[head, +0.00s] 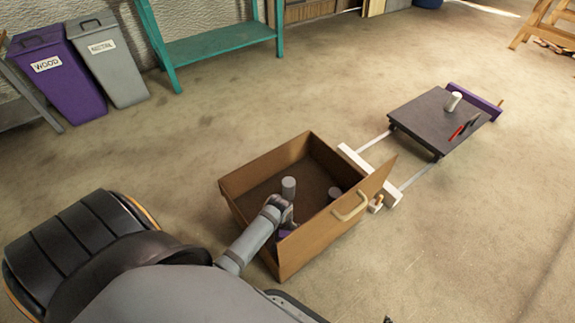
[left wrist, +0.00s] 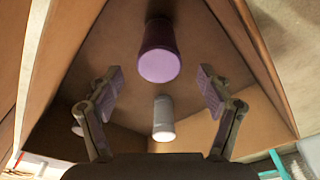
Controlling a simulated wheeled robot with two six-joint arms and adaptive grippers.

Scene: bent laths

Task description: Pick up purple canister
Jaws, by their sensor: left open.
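The purple canister (left wrist: 160,52) stands in the brown open box (head: 243,207), in the upper middle of the left wrist view. In the head view only a purple patch (head: 283,234) of it shows, below my gripper and beside the near wall. My left gripper (head: 287,213) reaches into the box. Its open fingers (left wrist: 161,78) show on either side in the left wrist view, with nothing between them gripped; the canister appears just ahead, apart from both fingers.
The box walls rise close around my gripper. A dark platform (head: 425,115) with a white canister (head: 453,101) and tools lies behind.

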